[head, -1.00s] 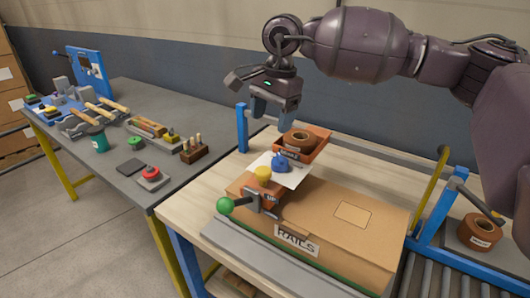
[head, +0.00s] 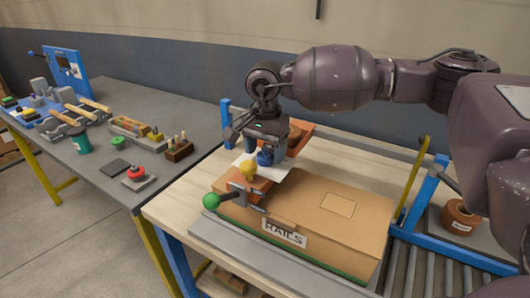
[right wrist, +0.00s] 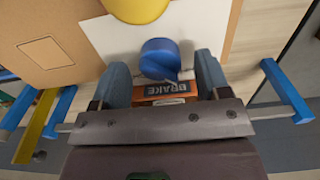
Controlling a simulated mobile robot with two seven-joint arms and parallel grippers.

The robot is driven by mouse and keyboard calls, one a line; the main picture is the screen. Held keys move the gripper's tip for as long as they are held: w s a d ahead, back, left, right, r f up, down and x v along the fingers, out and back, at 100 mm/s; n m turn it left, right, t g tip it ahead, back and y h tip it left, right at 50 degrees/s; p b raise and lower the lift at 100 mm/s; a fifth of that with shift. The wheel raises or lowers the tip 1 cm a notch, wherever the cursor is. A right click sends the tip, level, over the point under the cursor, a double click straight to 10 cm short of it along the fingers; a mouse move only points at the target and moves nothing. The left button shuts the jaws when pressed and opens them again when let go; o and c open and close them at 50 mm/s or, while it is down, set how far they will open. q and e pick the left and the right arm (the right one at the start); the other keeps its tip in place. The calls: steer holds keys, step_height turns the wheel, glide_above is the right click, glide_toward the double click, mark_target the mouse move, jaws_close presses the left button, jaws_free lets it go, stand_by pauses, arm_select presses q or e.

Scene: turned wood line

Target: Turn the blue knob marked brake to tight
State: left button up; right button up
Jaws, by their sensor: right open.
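The blue knob (right wrist: 160,58) stands on an orange tape dispenser; a label reading BRAKE (right wrist: 175,88) shows on the dispenser in the right wrist view. In the head view the knob (head: 265,158) is partly hidden by my right gripper (head: 267,150). My right gripper is open, with its fingers on either side of the knob in the picture; it also shows in the right wrist view (right wrist: 163,75). I cannot tell whether a finger touches the knob. A yellow knob (head: 249,168) sits in front of it. My left gripper is not in view.
A cardboard box (head: 325,205) marked RAILS lies under the dispenser on the wooden bench. A green ball handle (head: 211,201) sticks out at its left. A brown tape roll (head: 460,217) lies by the rollers at right.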

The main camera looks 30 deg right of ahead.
steer(key=shift+f, duration=0.5)
steer(key=c, duration=0.9)
